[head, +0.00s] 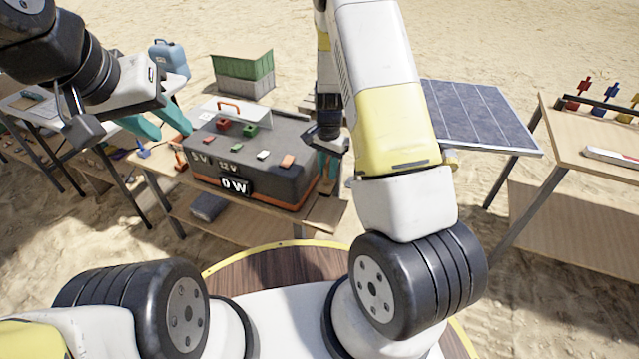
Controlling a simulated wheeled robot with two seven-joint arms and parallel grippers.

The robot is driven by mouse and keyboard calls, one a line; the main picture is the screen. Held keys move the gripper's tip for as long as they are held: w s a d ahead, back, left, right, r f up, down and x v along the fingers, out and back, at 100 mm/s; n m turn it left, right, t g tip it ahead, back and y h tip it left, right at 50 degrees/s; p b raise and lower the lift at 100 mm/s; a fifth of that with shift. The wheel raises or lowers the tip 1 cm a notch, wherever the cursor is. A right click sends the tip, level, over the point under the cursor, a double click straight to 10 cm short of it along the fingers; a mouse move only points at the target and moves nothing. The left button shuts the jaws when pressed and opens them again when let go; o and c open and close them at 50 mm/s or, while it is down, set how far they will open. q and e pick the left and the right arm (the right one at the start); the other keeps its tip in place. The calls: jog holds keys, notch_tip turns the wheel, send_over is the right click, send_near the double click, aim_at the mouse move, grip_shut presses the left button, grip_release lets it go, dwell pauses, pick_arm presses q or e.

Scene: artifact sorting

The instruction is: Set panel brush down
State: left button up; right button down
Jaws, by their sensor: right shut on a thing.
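My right gripper (327,164) reaches down at the right end of the dark power box, over the wooden table's right part. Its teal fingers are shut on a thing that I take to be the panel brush. That thing is largely hidden, and I cannot tell whether it touches the table. My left gripper (160,121) is open and empty, its teal fingers spread at the upper left of the box. The solar panel (477,112) lies tilted on a stand behind my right arm, which covers its left part.
The power box (270,178) with a "0 W" display fills most of the wooden table (160,183). Side tables stand at the left and right (590,140). A blue canister (168,57) is at the back left.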

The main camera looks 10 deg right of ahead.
notch_tip(320, 180, down, 10)
jog(key=shift+f, duration=0.2)
jog(key=shift+f, duration=0.15)
jog(key=c, duration=1.2)
grip_release()
notch_tip(320, 180, up, 12)
jog(key=shift+r, duration=0.2)
